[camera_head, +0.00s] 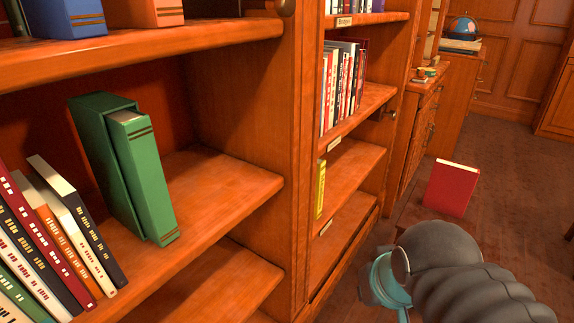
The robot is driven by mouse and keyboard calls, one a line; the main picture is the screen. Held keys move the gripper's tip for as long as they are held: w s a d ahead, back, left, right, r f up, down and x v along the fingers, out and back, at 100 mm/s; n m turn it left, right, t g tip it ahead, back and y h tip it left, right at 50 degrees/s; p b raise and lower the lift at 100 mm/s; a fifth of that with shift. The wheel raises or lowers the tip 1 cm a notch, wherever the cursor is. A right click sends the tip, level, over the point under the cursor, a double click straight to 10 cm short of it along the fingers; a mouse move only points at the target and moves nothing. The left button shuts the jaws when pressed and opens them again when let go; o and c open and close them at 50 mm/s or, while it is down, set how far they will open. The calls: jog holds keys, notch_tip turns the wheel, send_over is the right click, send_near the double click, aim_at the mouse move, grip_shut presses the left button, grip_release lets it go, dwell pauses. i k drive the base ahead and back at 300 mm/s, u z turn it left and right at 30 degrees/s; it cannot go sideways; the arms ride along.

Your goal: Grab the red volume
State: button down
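A red volume (450,190) with pale page edges along its top stands upright, slightly tilted, on a low wooden surface (408,215) right of the bookcase. Its lower right part comes close to my dark grey, ribbed arm in the picture. My arm, with a teal part near its end, fills the bottom right, in front of and below the red volume. No gripper fingers can be made out, so nothing shows of what they hold. A dark red book (45,240) also leans in the row at the lower left.
A wooden bookcase (300,150) fills the left and middle. It holds green books (150,175), a row of leaning books, a yellow book (320,190) and several upright books (342,80). A globe (463,28) stands on a far cabinet. Open floor (510,190) lies at right.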

aim_at(451, 185)
jog(key=u, duration=0.55)
jog(key=k, duration=0.55)
jog(key=z, duration=0.45)
jog(key=i, duration=0.4)
jog(key=z, duration=0.4)
jog(key=k, duration=0.6)
jog(key=z, duration=1)
jog(key=i, duration=0.85)
jog(key=u, duration=0.4)
jog(key=i, duration=0.9)
jog(key=u, duration=0.75)
